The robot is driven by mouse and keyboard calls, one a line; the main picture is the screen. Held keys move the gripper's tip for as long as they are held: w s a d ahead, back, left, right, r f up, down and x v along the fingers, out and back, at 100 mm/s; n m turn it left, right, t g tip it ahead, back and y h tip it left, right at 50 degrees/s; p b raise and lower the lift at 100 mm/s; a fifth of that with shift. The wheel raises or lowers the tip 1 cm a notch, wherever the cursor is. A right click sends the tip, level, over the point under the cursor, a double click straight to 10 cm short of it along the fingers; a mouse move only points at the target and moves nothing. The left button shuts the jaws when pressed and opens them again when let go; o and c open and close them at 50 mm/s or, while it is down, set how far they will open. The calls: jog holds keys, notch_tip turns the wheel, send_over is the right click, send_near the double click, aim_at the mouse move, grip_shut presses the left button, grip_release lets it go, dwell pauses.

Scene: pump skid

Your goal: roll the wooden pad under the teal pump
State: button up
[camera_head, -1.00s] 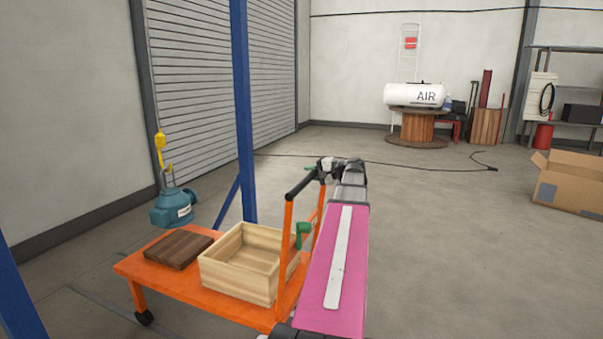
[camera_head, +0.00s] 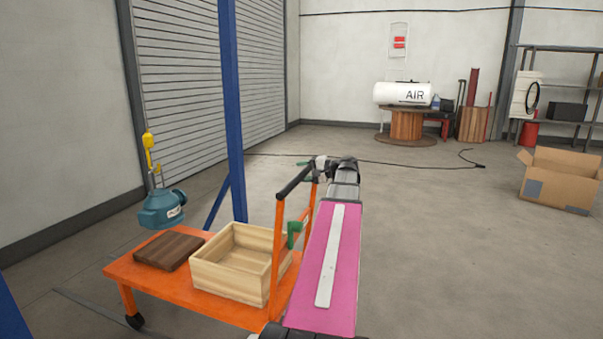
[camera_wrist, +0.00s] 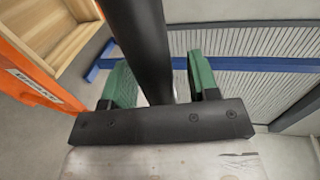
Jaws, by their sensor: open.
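The teal pump (camera_head: 162,208) is at the left, below a yellow hoist hook (camera_head: 149,150). The dark wooden pad (camera_head: 170,250) lies flat on the left end of an orange cart (camera_head: 195,285), in front of the pump and not under it. The cart has an orange frame with a black handle bar (camera_head: 295,180) at its right end. My gripper (camera_head: 317,166) is at the handle bar. In the wrist view, the black handle bar (camera_wrist: 140,45) passes between the green fingers of my gripper (camera_wrist: 155,85), which stand apart with gaps beside the bar.
A pale wooden crate (camera_head: 238,262) sits on the cart beside the pad. A green lever (camera_head: 293,234) is on the cart's frame. A blue post (camera_head: 232,110) stands behind the cart. A cable (camera_head: 400,163) lies on the floor. Open floor (camera_head: 430,240) stretches right to a cardboard box (camera_head: 562,180).

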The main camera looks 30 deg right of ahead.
jog(key=v, duration=0.9)
jog(key=shift+s+d, duration=0.15)
jog(key=shift+s, duration=0.25)
jog(key=shift+r, duration=0.15)
